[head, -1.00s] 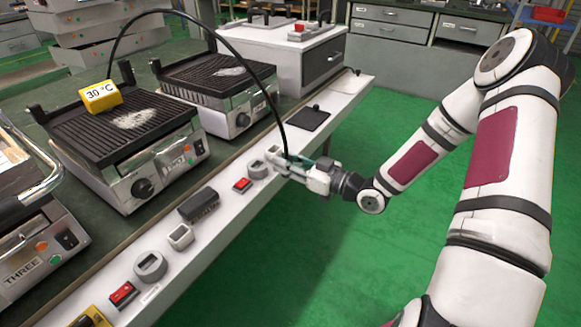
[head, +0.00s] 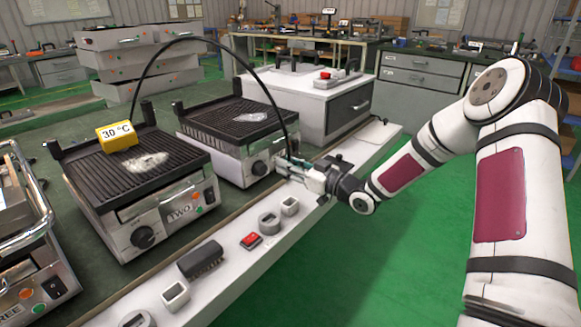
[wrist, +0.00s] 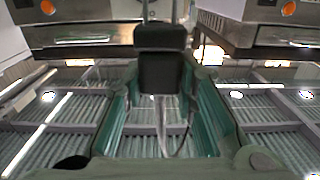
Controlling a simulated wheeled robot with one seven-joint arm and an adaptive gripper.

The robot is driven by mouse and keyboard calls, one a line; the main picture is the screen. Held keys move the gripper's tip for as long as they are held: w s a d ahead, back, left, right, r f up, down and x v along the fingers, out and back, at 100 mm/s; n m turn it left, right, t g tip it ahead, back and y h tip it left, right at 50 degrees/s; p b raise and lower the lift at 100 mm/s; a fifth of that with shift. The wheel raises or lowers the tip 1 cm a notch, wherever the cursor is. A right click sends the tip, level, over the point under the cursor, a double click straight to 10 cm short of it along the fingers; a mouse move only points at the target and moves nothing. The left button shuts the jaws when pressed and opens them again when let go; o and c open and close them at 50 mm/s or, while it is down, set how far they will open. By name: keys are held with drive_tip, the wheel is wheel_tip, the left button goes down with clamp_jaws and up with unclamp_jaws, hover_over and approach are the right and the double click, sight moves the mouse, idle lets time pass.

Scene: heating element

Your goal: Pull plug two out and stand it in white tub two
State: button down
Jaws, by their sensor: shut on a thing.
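My gripper (head: 288,164) is shut on a black plug (wrist: 162,65), whose dark body shows between the green-lined fingers in the wrist view. In the head view fingers mostly hide the plug. Its black cable (head: 205,40) arches from behind the grill marked TWO (head: 140,195) to my gripper. The gripper appears above the far part of the white ledge. A white tub (head: 290,205) stands on the ledge below and in front of it, and another white tub (head: 175,295) stands nearer. I cannot read which tub is number two.
Between the white tubs are a grey round tub (head: 268,222), a red switch (head: 251,241) and a black block (head: 200,261). Another grey tub (head: 136,319) is at the bottom edge. A second grill (head: 235,125) stands behind the ledge, left of my gripper. A yellow 30 °C display (head: 117,135) sits on grill TWO.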

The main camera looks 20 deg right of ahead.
sight(289, 182)
drive_tip(key=shift+f+b, duration=2.05)
drive_tip(key=shift+f, duration=0.85)
drive_tip(key=shift+f+b, duration=1.95)
drive_tip(key=shift+f, duration=0.4)
drive_tip(key=c, duration=1.2)
unclamp_jaws()
drive_tip(key=v, duration=1.2)
